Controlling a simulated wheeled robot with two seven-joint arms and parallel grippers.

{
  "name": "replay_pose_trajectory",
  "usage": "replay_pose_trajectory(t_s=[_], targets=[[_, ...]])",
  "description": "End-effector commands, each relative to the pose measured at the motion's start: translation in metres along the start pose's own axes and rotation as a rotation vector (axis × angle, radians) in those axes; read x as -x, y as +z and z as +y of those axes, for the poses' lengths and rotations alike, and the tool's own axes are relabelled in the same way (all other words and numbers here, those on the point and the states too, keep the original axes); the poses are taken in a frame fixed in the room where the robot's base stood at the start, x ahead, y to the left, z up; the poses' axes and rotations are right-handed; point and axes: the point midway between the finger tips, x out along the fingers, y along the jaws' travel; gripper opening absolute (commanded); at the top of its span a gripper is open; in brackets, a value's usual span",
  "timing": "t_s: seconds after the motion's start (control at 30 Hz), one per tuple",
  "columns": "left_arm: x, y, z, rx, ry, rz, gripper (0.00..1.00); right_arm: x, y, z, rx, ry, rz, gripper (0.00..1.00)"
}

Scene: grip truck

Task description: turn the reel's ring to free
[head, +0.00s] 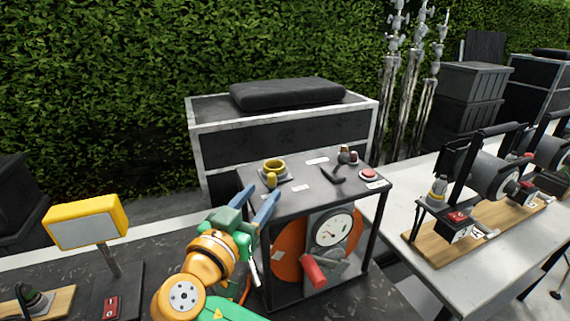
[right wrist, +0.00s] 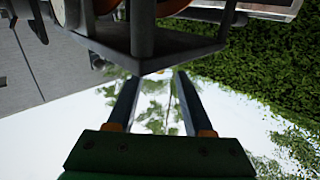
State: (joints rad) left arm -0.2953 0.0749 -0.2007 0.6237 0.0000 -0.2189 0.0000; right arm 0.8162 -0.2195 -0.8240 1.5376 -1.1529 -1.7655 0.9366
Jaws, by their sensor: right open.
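The reel stand (head: 332,194) has a dark top plate. Below the plate are an orange reel drum (head: 290,252) and a round white gauge (head: 334,230). A yellow ring (head: 274,166) with a small yellow knob (head: 272,181) sits at the left of the top plate. My right gripper (head: 264,190) is open and empty at the plate's front left edge, its blue fingertips just in front of the knob. In the right wrist view its fingers (right wrist: 157,85) are apart, with the stand's frame (right wrist: 148,48) beyond them. I cannot read the ring's labels. My left gripper is out of view.
A black lever (head: 333,175) and a red button (head: 369,174) sit on the plate's right. A red handle (head: 314,271) sticks out below. A yellow lamp (head: 87,224) stands left; a white table (head: 480,270) with winch units is right.

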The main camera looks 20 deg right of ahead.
Motion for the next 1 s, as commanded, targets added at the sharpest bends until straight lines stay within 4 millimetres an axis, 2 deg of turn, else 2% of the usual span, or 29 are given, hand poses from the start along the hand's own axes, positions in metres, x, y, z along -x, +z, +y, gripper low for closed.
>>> replay_pose_trajectory(t_s=[0.2, 0.33, 0.47, 0.67, 0.8, 0.87, 1.0], targets=[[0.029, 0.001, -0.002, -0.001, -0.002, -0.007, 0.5, -0.039, -0.008, 0.001, 0.006, 0.003, 0.002, 0.51], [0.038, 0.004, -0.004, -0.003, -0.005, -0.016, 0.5, -0.06, -0.005, 0.0, 0.006, 0.002, 0.0, 0.51], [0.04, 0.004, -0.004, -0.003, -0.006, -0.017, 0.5, -0.07, -0.001, 0.0, 0.003, 0.0, -0.002, 0.51], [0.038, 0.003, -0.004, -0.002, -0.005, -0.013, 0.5, -0.07, 0.001, 0.0, 0.001, -0.001, -0.002, 0.51], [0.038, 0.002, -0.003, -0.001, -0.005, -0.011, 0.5, -0.07, 0.001, 0.0, 0.002, -0.001, -0.002, 0.14], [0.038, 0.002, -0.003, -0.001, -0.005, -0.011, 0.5, -0.07, 0.001, 0.0, 0.002, -0.001, -0.002, 0.0], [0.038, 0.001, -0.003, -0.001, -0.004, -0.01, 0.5, -0.07, 0.001, 0.0, 0.002, -0.001, -0.002, 0.0]])
